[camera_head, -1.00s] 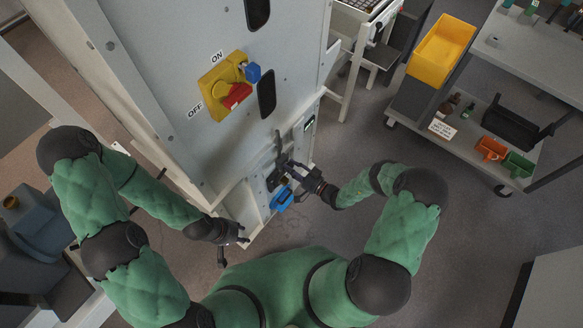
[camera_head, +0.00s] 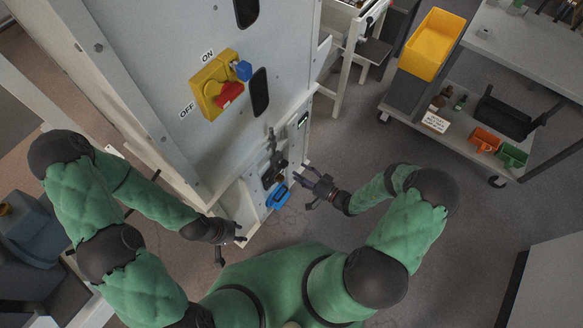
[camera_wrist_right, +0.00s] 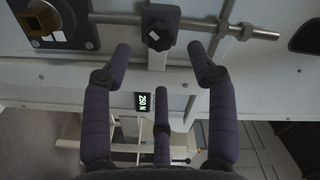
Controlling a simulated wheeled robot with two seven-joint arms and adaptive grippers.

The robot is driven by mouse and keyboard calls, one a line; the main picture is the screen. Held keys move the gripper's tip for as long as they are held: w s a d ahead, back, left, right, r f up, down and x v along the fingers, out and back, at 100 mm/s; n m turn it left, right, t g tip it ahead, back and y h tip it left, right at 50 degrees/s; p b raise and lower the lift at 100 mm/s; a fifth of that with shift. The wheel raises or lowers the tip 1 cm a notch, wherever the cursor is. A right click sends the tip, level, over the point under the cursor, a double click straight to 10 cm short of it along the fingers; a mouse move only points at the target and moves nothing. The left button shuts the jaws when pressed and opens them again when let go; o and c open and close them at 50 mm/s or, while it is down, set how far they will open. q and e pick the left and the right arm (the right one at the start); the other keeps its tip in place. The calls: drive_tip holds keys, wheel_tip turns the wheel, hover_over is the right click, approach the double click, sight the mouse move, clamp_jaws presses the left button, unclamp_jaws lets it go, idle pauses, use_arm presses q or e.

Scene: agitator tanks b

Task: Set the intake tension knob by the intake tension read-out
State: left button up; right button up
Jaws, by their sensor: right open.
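In the right wrist view a dark lobed knob (camera_wrist_right: 160,28) with a white mark sits on the pale panel (camera_wrist_right: 185,72), just beyond my fingertips. A small lit read-out (camera_wrist_right: 145,102) shows turned sideways between the fingers and seems to read 250 N. In the head view a small lit read-out (camera_head: 303,119) is near the cabinet's right edge, above dark fittings (camera_head: 273,175). My right gripper (camera_head: 312,184) is open and empty, apart from the panel; its spread fingers show in the wrist view (camera_wrist_right: 160,60). My left gripper (camera_head: 237,240) hangs low by the cabinet's corner; its fingers are unclear.
A blue part (camera_head: 278,196) sticks out low on the cabinet. A yellow switch plate (camera_head: 218,84) with a red handle and blue padlock is higher. A metal rod (camera_wrist_right: 215,29) crosses near the knob. A cart (camera_head: 445,125) with bins stands right.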

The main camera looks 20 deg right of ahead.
drive_tip(key=v, duration=0.5)
drive_tip(key=shift+w, duration=0.1)
idle(0.4)
drive_tip(key=s+a+f+n+g, duration=0.1)
drive_tip(key=s+a+g, duration=1.2)
drive_tip(key=g, duration=0.3)
wheel_tip(320, 180, up, 9)
drive_tip(key=s+t+h+p, duration=0.1)
drive_tip(key=t+h, duration=0.1)
drive_tip(key=h, duration=0.5)
drive_tip(key=shift+d+p, duration=0.3)
drive_tip(key=shift+d, duration=0.15)
